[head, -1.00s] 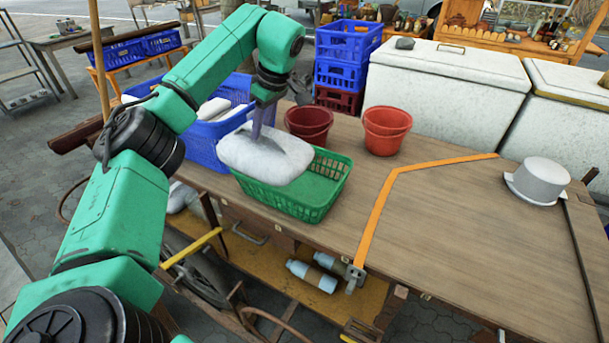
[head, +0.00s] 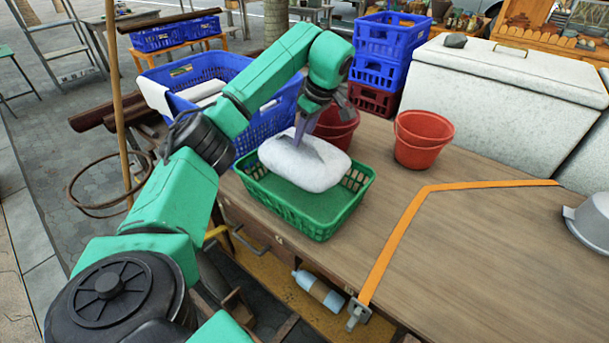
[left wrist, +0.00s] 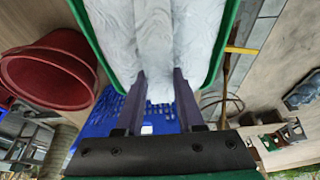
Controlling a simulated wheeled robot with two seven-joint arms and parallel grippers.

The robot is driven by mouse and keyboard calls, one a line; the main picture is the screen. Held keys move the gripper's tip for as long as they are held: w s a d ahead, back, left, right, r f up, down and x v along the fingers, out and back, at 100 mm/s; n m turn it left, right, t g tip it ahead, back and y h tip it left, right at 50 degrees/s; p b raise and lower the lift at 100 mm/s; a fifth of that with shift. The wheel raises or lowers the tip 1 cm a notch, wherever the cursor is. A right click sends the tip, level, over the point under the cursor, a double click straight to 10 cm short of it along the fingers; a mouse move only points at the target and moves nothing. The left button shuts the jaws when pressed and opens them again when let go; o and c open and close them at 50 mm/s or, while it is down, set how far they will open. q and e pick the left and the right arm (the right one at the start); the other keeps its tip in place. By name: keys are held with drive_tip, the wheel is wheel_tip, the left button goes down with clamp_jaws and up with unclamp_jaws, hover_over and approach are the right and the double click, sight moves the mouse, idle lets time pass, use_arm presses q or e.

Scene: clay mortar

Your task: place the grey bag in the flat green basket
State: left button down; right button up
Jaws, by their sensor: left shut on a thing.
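The pale grey bag (head: 305,165) is over the back part of the flat green basket (head: 300,215) on the wooden table. My left gripper (head: 302,140) is shut on the top of the bag from above. In the left wrist view the bag (left wrist: 155,40) fills the space between and beyond the fingers (left wrist: 160,85), with green basket rim (left wrist: 224,40) on either side. The bag hides the basket's back rim. I cannot tell whether its underside touches the basket floor. My right gripper is not in view.
A dark red bucket (head: 338,128) stands close behind the bag, and a red bucket (head: 422,138) stands to the right. A large blue crate (head: 265,122) is behind left. Orange tape (head: 395,240) crosses the table; the tabletop right of it is mostly clear.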

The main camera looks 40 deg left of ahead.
sight(315, 141)
use_arm(q)
wheel_tip(315, 141, down, 11)
drive_tip(key=shift+r, duration=0.2)
drive_tip(key=c, duration=0.5)
unclamp_jaws()
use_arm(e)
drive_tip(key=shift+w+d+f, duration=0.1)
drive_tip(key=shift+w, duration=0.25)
use_arm(q)
drive_tip(key=v, duration=0.7)
drive_tip(key=p+v, duration=0.1)
drive_tip(key=v, duration=0.4)
drive_tip(key=shift+d+r, duration=0.1)
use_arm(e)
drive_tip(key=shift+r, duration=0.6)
